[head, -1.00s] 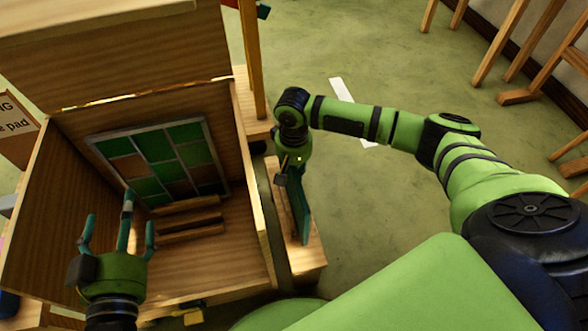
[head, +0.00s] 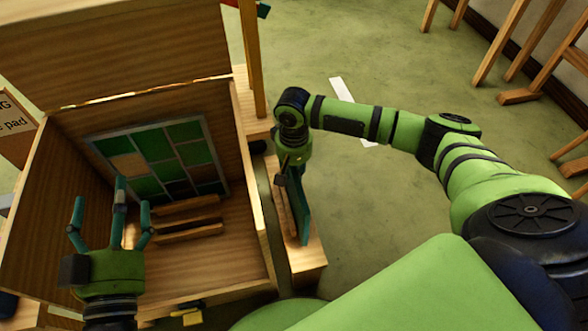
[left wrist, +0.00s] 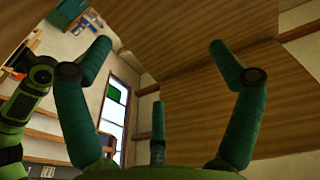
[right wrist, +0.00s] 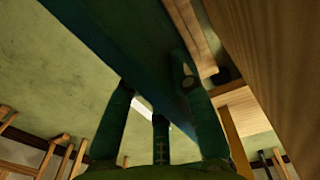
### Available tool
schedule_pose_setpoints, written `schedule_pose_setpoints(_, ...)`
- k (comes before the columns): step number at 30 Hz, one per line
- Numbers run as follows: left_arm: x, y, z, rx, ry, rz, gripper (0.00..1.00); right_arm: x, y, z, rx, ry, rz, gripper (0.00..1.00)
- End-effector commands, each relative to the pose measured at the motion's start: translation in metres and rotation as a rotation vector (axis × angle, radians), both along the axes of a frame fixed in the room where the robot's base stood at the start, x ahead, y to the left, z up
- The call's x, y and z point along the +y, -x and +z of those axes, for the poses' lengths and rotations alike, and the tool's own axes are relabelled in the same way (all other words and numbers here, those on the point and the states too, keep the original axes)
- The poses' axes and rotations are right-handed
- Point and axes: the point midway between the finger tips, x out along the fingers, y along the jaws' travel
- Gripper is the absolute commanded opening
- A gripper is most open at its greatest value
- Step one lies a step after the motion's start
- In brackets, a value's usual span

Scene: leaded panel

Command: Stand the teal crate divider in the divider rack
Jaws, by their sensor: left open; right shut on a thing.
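The teal crate divider (head: 303,212) stands on edge, nearly upright, just right of the big wooden crate. My right gripper (head: 290,168) is shut on its far upper part; the divider also shows in the right wrist view (right wrist: 110,40). A pale wooden piece with a rail (head: 309,262), apparently the divider rack, lies under and beside the divider. I cannot tell whether the divider's lower edge sits in a slot. My left gripper (head: 112,218) is open and empty over the crate's near left part; its spread fingers show in the left wrist view (left wrist: 155,75).
The open wooden crate (head: 258,225) holds a leaded panel (head: 160,158) of green and brown panes, with wooden bars (head: 190,231) before it. Its lid (head: 120,50) stands up behind. A wooden post (head: 252,60) rises beyond the rack. Open green floor (head: 400,80) lies to the right.

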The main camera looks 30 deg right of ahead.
Motion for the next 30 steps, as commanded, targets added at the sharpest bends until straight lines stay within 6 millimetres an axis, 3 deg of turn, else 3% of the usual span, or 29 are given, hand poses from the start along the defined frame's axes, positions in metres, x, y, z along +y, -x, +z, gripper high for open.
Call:
schedule_pose_setpoints(18,0.0,0.0,0.0,0.0,0.0,0.0,0.92,0.001,-0.001,-0.009,-0.001,-0.002,0.0,0.0)
schedule_pose_setpoints(19,0.0,0.0,0.0,0.0,0.0,0.0,0.92,0.0,-0.001,-0.009,-0.001,-0.002,0.0,0.32)
schedule_pose_setpoints(21,0.0,0.0,0.0,0.0,0.0,0.0,0.92,0.0,-0.001,-0.009,-0.002,-0.001,0.0,0.52)
schedule_pose_setpoints(30,0.0,0.0,-0.001,0.002,-0.001,0.001,0.92,0.0,0.0,-0.01,0.001,0.0,0.0,0.52)
